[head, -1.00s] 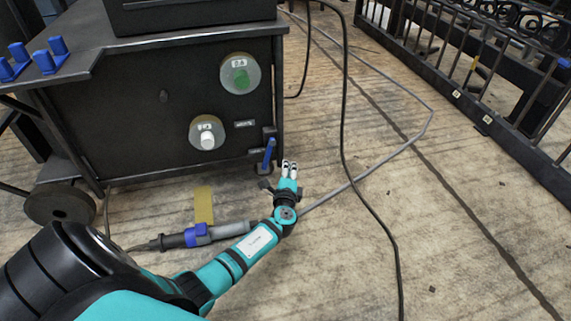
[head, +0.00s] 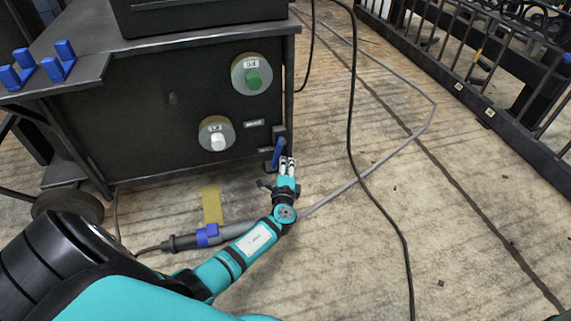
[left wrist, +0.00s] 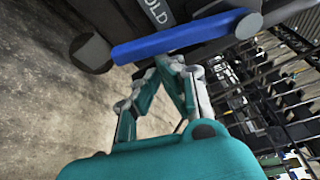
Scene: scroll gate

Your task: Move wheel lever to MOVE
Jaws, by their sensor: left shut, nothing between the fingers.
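The wheel lever (head: 278,152) is a blue handle low on the right front corner of the dark cabinet, by a small black bracket. In the left wrist view the lever (left wrist: 180,38) runs across the top, beside a label (left wrist: 158,12) on which "OLD" can be read. My left gripper (head: 288,162) is shut and empty, with its fingertips just right of the lever's lower end. In the left wrist view the fingers (left wrist: 170,65) are closed together close to the lever; I cannot tell whether they touch it. My right gripper is not in view.
The dark cabinet (head: 150,130) carries a green knob (head: 253,79) and a white knob (head: 218,141). A grey-and-blue cable connector (head: 205,236) lies on the floor below. A black cable (head: 352,120) crosses the floor to the right. Open floor lies right, before a black railing (head: 470,90).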

